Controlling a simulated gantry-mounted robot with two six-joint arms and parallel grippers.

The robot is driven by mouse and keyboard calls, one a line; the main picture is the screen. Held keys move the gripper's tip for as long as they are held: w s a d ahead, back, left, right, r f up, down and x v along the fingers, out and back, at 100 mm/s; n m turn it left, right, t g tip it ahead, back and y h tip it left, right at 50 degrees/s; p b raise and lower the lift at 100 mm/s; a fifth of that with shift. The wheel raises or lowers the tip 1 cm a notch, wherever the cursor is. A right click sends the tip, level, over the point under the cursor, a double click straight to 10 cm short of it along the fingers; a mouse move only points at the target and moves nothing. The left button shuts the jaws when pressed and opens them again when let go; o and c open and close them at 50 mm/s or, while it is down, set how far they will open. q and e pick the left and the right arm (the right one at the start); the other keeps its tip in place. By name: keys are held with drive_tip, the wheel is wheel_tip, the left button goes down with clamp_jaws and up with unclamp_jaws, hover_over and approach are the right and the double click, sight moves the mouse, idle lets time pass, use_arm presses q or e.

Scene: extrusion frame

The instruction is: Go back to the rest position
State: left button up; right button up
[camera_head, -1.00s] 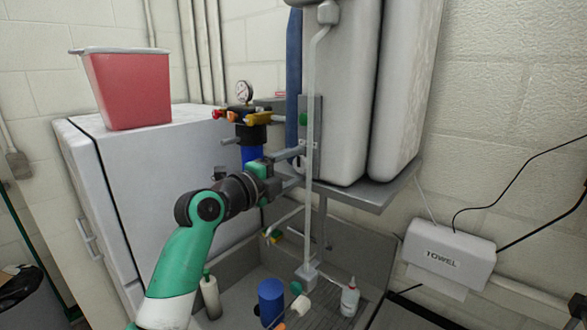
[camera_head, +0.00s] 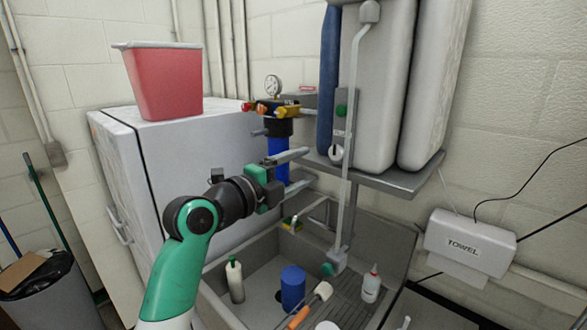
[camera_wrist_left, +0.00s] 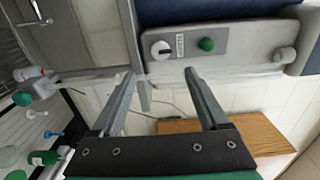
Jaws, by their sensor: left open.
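My left gripper (camera_head: 308,166) is open and empty in front of the blue filter housing (camera_head: 278,160), to the left of the grey vertical pipe (camera_head: 350,130). The green and black left arm reaches up from the bottom of the head view. In the left wrist view the two fingers (camera_wrist_left: 159,73) are spread with nothing between them. Beyond them is a grey panel with a white knob (camera_wrist_left: 160,48) and a green button (camera_wrist_left: 207,44). My right gripper is in neither view.
A sink (camera_head: 255,255) below holds a blue cup (camera_head: 292,288), bottles and a brush (camera_head: 310,303). A white cabinet (camera_head: 160,160) with a red bin (camera_head: 163,85) stands left. A metal shelf (camera_head: 400,180) carries large grey tanks. A towel dispenser (camera_head: 468,245) hangs right.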

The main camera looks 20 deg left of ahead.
use_arm(q)
drive_tip(key=s+d+r+n+t+p, duration=0.1)
drive_tip(key=s+d+r+p, duration=0.25)
drive_tip(key=r+p, duration=0.2)
drive_tip(key=s+d+r+n+t+p, duration=0.1)
drive_tip(key=s+d+r+t+p, duration=0.15)
drive_tip(key=s+r+p, duration=0.35)
drive_tip(key=s+a+r+n+t+y, duration=0.1)
drive_tip(key=s+r+n+t, duration=0.2)
drive_tip(key=s+r+n, duration=0.3)
drive_tip(key=s+a+r+n+t+y, duration=0.2)
drive_tip(key=s+r+n, duration=0.5)
drive_tip(key=s+n, duration=0.5)
drive_tip(key=shift+s+a+n+t+y+b, duration=0.3)
drive_tip(key=shift+n+t, duration=0.2)
drive_tip(key=shift+t, duration=0.35)
